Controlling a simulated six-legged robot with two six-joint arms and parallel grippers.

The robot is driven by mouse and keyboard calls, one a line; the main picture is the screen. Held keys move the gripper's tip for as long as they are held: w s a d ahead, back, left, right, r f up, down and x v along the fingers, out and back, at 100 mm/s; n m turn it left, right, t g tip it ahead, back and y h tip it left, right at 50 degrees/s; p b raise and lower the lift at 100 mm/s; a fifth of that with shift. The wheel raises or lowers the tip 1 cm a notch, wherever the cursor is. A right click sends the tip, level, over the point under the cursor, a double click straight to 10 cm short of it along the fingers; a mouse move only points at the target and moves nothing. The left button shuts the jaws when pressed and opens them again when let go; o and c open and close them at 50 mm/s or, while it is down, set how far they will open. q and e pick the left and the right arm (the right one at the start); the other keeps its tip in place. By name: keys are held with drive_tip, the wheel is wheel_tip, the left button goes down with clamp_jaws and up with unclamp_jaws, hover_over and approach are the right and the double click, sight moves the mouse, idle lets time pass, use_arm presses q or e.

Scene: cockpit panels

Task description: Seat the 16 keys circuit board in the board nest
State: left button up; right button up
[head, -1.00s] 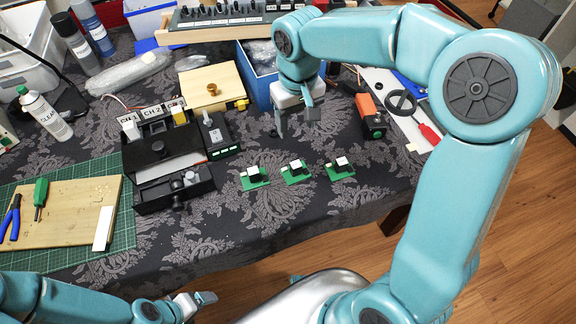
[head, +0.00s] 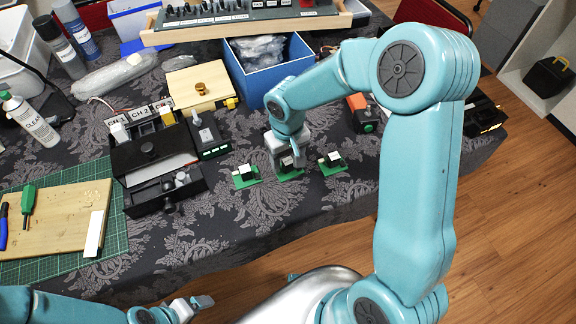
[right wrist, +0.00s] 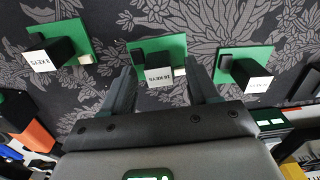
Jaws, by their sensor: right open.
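The 16 keys circuit board (right wrist: 158,58) is green with a black block and a white label, lying on the cloth. It is the middle one of three similar boards and shows in the head view (head: 290,173), partly covered by my right gripper (head: 287,162). In the right wrist view my right gripper (right wrist: 160,72) is open, its fingers on either side of the board's labelled block; I cannot tell whether they touch it. A black box with an open front drawer (head: 165,190) stands to the left; I cannot make out the board nest clearly. My left gripper (head: 201,302) is low in the head view, its jaws unclear.
Other green boards lie close on both sides: one on the left (head: 246,177) and the one labelled 8 KEYS (right wrist: 52,56). A small black device (head: 210,138), a blue bin (head: 262,68) and an orange-and-black device (head: 362,113) stand behind. The cloth in front is clear.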

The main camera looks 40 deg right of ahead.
drive_tip(key=shift+f, duration=0.65)
drive_tip(key=shift+r, duration=0.1)
drive_tip(key=c, duration=1)
drive_tip(key=shift+c, duration=0.2)
drive_tip(key=shift+r, duration=0.1)
